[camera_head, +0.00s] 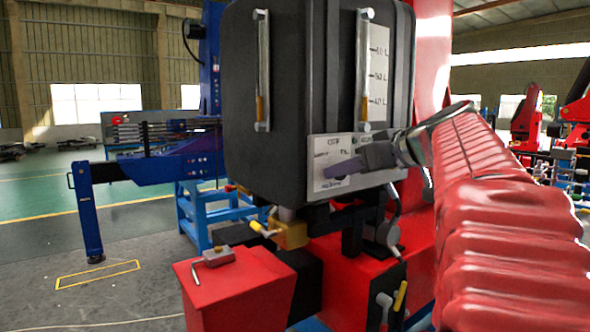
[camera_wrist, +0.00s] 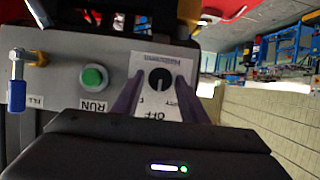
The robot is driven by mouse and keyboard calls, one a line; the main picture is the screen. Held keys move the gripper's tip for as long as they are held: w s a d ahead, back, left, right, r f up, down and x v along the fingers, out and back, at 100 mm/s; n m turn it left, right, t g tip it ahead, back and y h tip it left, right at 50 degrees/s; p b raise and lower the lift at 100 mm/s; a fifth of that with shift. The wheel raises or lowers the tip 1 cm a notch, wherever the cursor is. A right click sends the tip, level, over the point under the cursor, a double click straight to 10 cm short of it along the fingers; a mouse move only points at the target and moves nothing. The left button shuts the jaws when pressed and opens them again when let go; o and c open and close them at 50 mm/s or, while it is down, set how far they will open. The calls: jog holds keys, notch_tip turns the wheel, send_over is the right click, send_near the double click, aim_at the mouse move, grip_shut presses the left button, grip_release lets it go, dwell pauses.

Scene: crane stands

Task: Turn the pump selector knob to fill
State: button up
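The pump selector knob (camera_wrist: 159,78) is a round black knob with a pale mark, on the grey control panel (camera_wrist: 60,60). The mark appears to point toward the OFF label, low in the wrist view. My gripper (camera_wrist: 159,82) is open, with one dark purple finger on each side of the knob. I cannot tell whether the fingers touch it. In the head view my gripper (camera_head: 342,169) is in front of the panel (camera_head: 322,147) and hides the knob.
A green RUN button (camera_wrist: 93,77) and a yellow-and-blue lever (camera_wrist: 17,82) sit left of the knob in the wrist view. The black tank (camera_head: 290,90) stands behind the panel. A red box (camera_head: 235,285) is lower left.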

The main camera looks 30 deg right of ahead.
jog(key=c, duration=0.7)
jog(key=shift+a, duration=0.1)
jog(key=shift+c, duration=0.5)
jog(key=shift+m+y, duration=0.3)
jog(key=shift+m, duration=0.1)
jog(key=m+y, duration=0.1)
jog(key=m, duration=0.1)
jog(key=d+m+y, duration=0.1)
jog(key=m+y, duration=0.1)
jog(key=m, duration=0.1)
jog(key=shift+f+y, duration=0.15)
jog(key=shift+y, duration=0.15)
jog(key=shift+m+t, duration=0.3)
jog(key=o, duration=1)
